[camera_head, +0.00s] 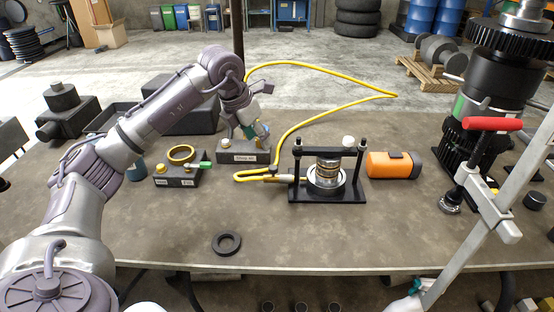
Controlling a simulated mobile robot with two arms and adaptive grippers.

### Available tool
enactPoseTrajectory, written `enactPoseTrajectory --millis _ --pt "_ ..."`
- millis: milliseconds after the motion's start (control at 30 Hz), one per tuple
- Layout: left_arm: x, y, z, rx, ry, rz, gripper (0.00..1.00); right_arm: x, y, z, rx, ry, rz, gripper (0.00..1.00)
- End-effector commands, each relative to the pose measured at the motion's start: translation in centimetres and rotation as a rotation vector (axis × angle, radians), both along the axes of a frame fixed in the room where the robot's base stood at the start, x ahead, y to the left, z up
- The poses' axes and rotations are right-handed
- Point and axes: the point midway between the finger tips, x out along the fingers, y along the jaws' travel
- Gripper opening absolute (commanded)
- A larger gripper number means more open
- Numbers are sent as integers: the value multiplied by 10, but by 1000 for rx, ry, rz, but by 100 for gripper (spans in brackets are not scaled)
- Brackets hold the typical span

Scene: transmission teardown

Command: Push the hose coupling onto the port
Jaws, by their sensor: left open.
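A yellow hose (337,107) runs in a wide loop over the back of the table, from beside my left wrist to the right and back. It bends again near the press frame. A metal fitting (288,178) sits at the left side of the black press frame (327,194), by the hose. My left gripper (262,134) is open above the labelled dark block (242,153). Whether anything lies between its fingers is too small to tell. I cannot make out which hose end bears the coupling, nor the port. My right gripper does not show clearly.
An orange cylinder (393,165) lies right of the press frame. A dark block with a brass ring (181,155) stands left of it. A black ring (226,242) lies on the front table. A red-handled clamp (480,124) and a large gear assembly (490,85) fill the right.

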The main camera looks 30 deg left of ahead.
Motion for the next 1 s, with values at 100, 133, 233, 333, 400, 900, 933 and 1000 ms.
enactPoseTrajectory --millis 100,133,233,333,400,900,933,1000 --pt "7 -3 -20 -3 5 -2 53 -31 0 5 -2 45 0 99" --pt "10 -4 -25 -3 6 -2 53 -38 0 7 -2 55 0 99" --pt "18 -7 -46 -4 6 -3 53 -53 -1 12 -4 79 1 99" --pt "26 -9 -66 -4 5 -3 53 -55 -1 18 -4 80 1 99" --pt "31 -10 -78 -5 3 -3 53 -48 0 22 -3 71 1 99" --pt "46 -13 -116 -2 -2 -4 53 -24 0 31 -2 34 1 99" --pt "46 -13 -116 -2 -2 -4 53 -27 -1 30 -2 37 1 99" --pt "46 -13 -116 -2 -2 -4 53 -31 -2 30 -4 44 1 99"
